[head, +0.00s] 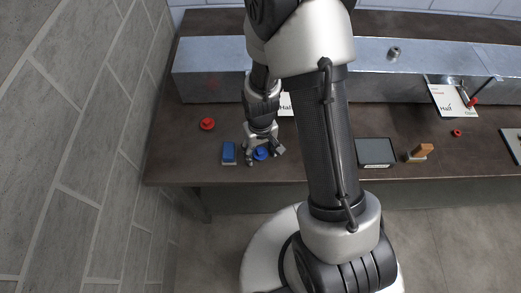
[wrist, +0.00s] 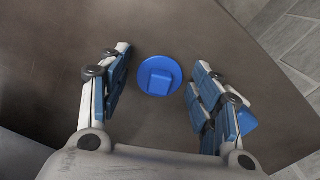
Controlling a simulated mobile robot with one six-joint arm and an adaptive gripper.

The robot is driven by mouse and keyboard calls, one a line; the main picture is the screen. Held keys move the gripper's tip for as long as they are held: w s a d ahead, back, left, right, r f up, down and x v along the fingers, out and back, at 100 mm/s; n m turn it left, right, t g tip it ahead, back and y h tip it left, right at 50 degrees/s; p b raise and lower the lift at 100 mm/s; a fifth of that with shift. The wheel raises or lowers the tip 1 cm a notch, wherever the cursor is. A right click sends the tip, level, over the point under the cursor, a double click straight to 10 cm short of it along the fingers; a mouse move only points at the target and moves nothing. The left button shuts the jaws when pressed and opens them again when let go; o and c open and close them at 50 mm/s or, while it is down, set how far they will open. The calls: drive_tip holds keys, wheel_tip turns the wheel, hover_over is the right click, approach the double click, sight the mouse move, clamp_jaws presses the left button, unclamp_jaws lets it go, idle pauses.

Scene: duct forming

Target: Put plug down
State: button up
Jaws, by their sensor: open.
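A round blue plug (head: 260,153) with a square raised grip rests on the brown table (head: 300,172) near its front edge. In the wrist view the plug (wrist: 158,76) lies between the fingers, with clear gaps on both sides. My gripper (head: 264,157) is open over the plug and touches it in neither view. The open fingers also frame it in the wrist view (wrist: 160,62). A red round plug (head: 207,124) lies farther back to the left.
A long metal duct (head: 215,72) runs along the back. A dark tablet (head: 375,152) and small red ring (head: 456,133) lie to the right.

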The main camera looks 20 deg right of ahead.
wheel_tip(320, 180, up, 13)
drive_tip(key=p, duration=0.5)
wheel_tip(320, 180, up, 14)
drive_tip(key=t, duration=0.2)
hover_over(260, 151)
drive_tip(key=s, duration=0.4)
drive_tip(key=s+r+m+t, duration=0.1)
drive_tip(key=s+r+t, duration=0.1)
drive_tip(key=s+r, duration=0.8)
drive_tip(key=shift+s+d+t, duration=0.2)
drive_tip(key=shift+s+t, duration=0.1)
drive_tip(key=shift+s, duration=0.3)
